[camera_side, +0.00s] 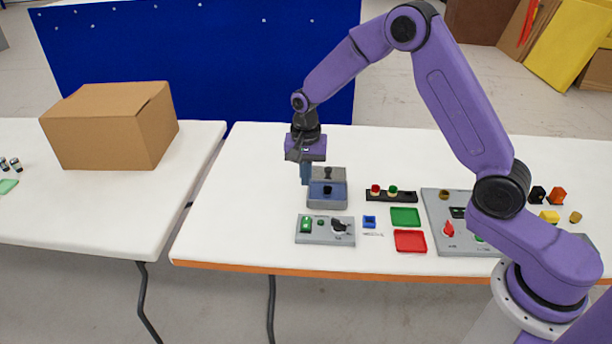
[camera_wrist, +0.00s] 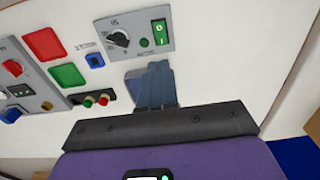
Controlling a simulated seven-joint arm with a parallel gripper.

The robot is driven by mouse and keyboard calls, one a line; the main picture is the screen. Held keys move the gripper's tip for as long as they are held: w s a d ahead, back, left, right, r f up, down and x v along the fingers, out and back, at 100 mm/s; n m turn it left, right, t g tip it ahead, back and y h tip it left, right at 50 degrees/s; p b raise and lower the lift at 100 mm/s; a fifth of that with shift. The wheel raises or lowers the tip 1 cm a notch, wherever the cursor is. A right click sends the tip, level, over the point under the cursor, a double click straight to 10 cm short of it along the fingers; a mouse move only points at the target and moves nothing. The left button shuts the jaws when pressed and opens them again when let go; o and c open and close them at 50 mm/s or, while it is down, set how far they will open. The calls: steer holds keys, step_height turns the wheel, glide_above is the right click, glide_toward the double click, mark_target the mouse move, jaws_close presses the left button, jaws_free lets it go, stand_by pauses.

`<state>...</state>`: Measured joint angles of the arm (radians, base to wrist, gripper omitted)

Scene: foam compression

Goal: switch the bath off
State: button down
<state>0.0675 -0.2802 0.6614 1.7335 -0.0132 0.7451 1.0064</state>
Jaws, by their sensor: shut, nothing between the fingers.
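A grey control panel (camera_side: 325,230) lies near the front of the table. It carries a green rocker switch (camera_side: 306,224), a small green button or lamp (camera_side: 320,222) and a black dial (camera_side: 339,227). In the wrist view the rocker (camera_wrist: 160,33) shows bright green with white marks, with the dial (camera_wrist: 118,38) beside it. A blue-grey box (camera_side: 327,196), perhaps the bath, stands behind the panel. My gripper (camera_side: 305,181) is shut and empty, pointing down at the box's back left, apart from the panel. In the wrist view its fingers (camera_wrist: 154,84) hide much of the box.
A cardboard box (camera_side: 95,135) stands on the left table. The table left of the panel is clear.

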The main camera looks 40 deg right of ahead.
mark_target(307, 219)
steer(key=shift+w+d, duration=0.1)
steer(key=shift+w+d+r, duration=0.1)
steer(key=shift+w+d, duration=0.35)
steer(key=shift+d, duration=0.1)
step_height(307, 219, down, 14)
stand_by(0.6)
steer(key=shift+d+f, duration=0.1)
steer(key=shift+f, duration=0.2)
stand_by(0.3)
